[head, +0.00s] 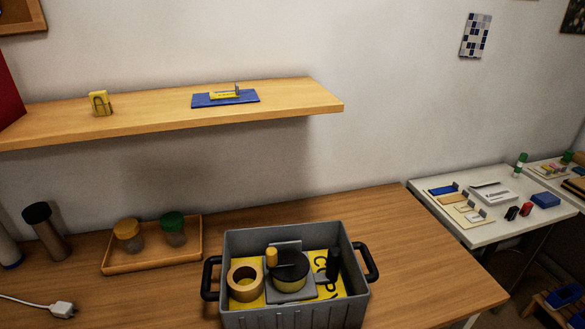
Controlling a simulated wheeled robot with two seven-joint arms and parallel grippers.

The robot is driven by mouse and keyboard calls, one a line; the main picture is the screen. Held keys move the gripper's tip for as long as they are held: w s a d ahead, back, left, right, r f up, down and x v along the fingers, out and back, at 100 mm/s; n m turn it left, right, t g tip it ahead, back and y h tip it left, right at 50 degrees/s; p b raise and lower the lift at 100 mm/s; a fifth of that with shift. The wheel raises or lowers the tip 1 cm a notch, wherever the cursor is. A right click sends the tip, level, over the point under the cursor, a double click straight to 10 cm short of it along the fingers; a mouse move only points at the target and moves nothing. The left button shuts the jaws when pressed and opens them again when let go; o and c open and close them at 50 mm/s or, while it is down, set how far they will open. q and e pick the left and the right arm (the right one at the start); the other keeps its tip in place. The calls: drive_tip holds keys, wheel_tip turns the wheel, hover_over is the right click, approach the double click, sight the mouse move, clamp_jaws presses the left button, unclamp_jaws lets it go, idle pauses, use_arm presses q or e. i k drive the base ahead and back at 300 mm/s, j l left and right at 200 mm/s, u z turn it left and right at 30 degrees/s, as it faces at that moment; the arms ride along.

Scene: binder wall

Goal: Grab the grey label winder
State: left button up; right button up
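A grey device with a flat base and an upright back plate, which looks like the label winder (305,291), sits in the grey crate (294,319) on the wooden desk. A black-topped round roll (289,268) with a pale yellow side sits on it and covers much of its base. An orange-yellow knob or cap (271,257) stands at its left. Neither of my grippers is in view.
In the crate, a cardboard tape ring (234,290) lies left of the winder, a dark upright object (333,265) right of it, with a yellow printed sheet (322,262) beneath. Black handles stick out both sides. A tray (150,264) with two jars stands left; a shelf (290,98) hangs above.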

sight(273, 295)
drive_tip(key=i+l+u, duration=0.1)
drive_tip(key=l+u, duration=0.4)
drive_tip(key=u, duration=0.2)
drive_tip(key=l+u, duration=0.3)
